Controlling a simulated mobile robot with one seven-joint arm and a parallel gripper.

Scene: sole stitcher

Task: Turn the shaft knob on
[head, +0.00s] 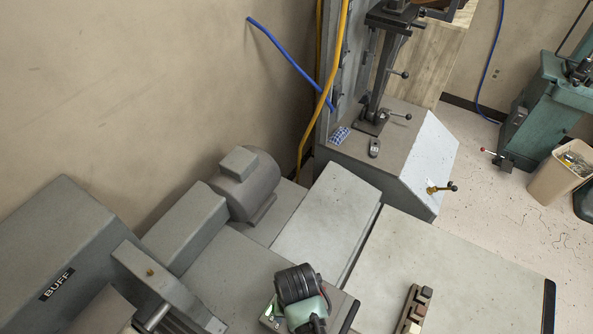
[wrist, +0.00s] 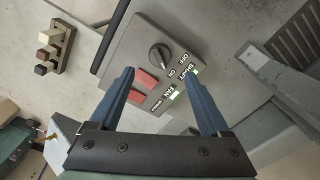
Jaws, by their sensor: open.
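In the picture the knob lies just above the gap between the fingertips, apart from both. In the head view my wrist covers most of the panel (head: 348,313), and the knob is hidden there.
Two red buttons (wrist: 146,79) and a FAN label sit beside the knob, between my fingers. A block with several small knobs (wrist: 57,43) stands at upper left in the wrist view. The head view shows a grey motor (head: 245,185) and a machine marked BUFF (head: 65,260).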

